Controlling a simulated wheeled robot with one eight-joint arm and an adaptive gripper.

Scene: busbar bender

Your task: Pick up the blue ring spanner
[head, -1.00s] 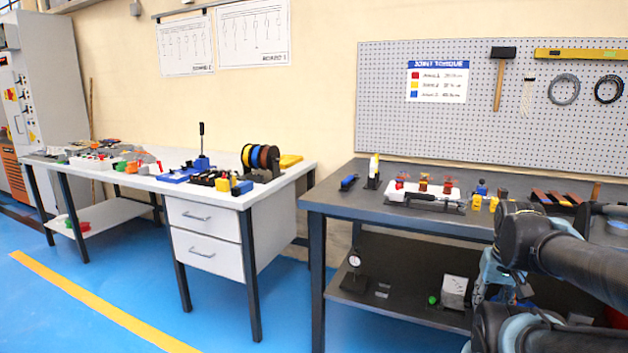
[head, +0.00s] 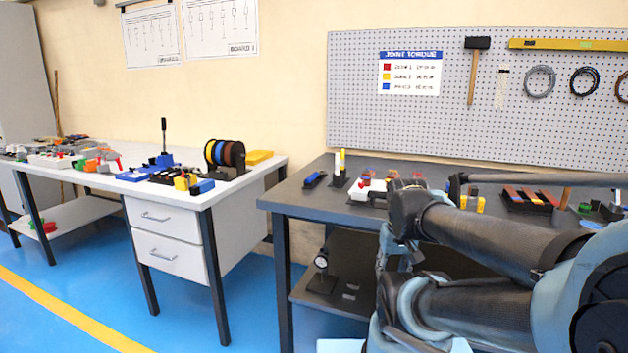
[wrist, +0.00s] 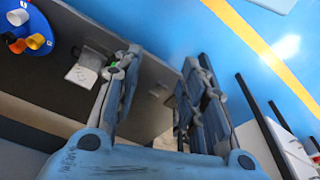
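I cannot make out a ring spanner for certain in either view. A small blue and black item (head: 315,180) lies near the left end of the dark bench (head: 290,196), too small to identify. In the wrist view my gripper (wrist: 160,72) is open, with its two fingers well apart and nothing between them. The dark surface and the blue floor lie beyond it. In the head view my arm covers the front and middle of the dark bench, and the fingers cannot be clearly made out.
The white bench (head: 95,180) at left holds cable reels (head: 224,153) and coloured parts. A pegboard (head: 420,115) with a hammer (head: 474,70) stands behind the dark bench. A dial gauge (head: 321,262) stands on the lower shelf. The blue floor (head: 180,315) in front is clear.

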